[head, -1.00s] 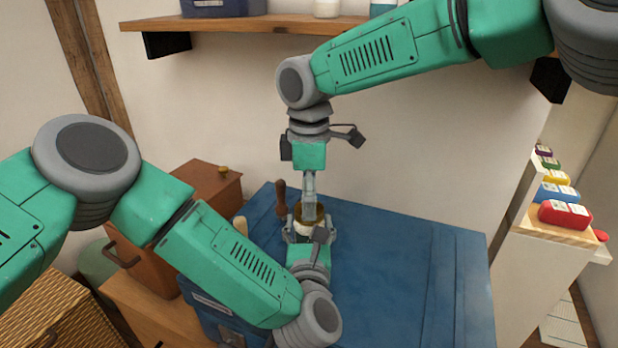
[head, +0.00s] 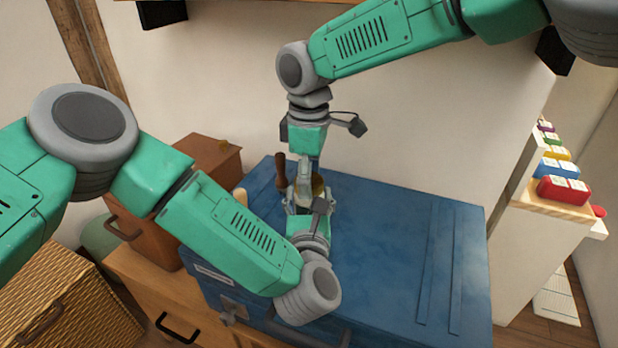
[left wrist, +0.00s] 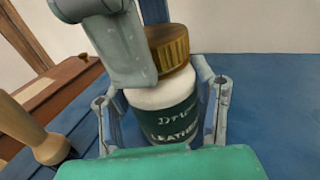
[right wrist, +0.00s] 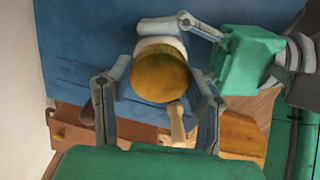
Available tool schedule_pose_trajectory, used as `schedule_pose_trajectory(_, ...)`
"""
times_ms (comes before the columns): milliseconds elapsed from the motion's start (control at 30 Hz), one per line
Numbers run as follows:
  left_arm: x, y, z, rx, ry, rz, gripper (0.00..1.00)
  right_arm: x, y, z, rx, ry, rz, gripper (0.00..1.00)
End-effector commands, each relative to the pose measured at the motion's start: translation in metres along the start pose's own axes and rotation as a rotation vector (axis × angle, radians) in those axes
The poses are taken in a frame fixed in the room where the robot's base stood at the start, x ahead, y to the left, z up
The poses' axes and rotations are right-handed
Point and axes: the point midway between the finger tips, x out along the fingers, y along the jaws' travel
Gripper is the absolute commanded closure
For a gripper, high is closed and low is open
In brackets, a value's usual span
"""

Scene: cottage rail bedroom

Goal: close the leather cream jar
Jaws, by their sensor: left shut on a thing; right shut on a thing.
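The leather cream jar (left wrist: 160,108) has a white body with a dark green label. It stands upright on the blue trunk. Its gold-brown lid (left wrist: 170,48) sits at the jar's mouth and looks slightly tilted in the left wrist view; whether it is fully seated I cannot tell. My left gripper (left wrist: 163,92) is shut around the jar body, one finger on each side. My right gripper (right wrist: 158,85) comes from above and is shut on the lid (right wrist: 160,77). In the head view, the grippers hide most of the jar.
The blue trunk (head: 395,260) has free room to the right. A brown-handled tool (head: 281,170) stands close behind-left of the jar, and a pale wooden handle (left wrist: 38,140) is nearer left. A brown box (head: 205,165) and wicker basket (head: 65,305) are at left.

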Motion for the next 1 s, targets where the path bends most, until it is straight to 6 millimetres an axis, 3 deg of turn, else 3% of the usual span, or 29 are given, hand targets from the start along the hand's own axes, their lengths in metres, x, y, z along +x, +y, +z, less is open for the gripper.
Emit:
schedule_pose_trajectory(233,-0.001,-0.001,0.000,0.000,0.001,-0.003,1.00,-0.001,0.001,-0.001,0.511,0.001,0.007,0.88)
schedule_pose_trajectory(367,-0.001,-0.001,0.000,0.000,0.001,-0.003,1.00,-0.001,0.001,-0.001,0.493,0.003,0.003,0.88)
schedule_pose_trajectory(400,-0.001,-0.001,0.000,0.000,0.001,-0.003,1.00,-0.001,0.001,-0.001,0.492,0.003,0.003,0.47)
schedule_pose_trajectory(467,-0.001,-0.001,0.000,0.000,0.001,-0.003,1.00,-0.001,0.001,-0.001,0.492,0.003,0.003,0.29)
schedule_pose_trajectory(800,-0.001,-0.001,0.000,0.000,0.001,-0.002,1.00,-0.002,0.001,0.000,0.490,0.001,0.002,0.29)
schedule_pose_trajectory(1000,0.000,-0.001,0.000,0.000,0.001,-0.002,1.00,-0.028,0.002,-0.001,0.490,0.003,0.006,0.29)
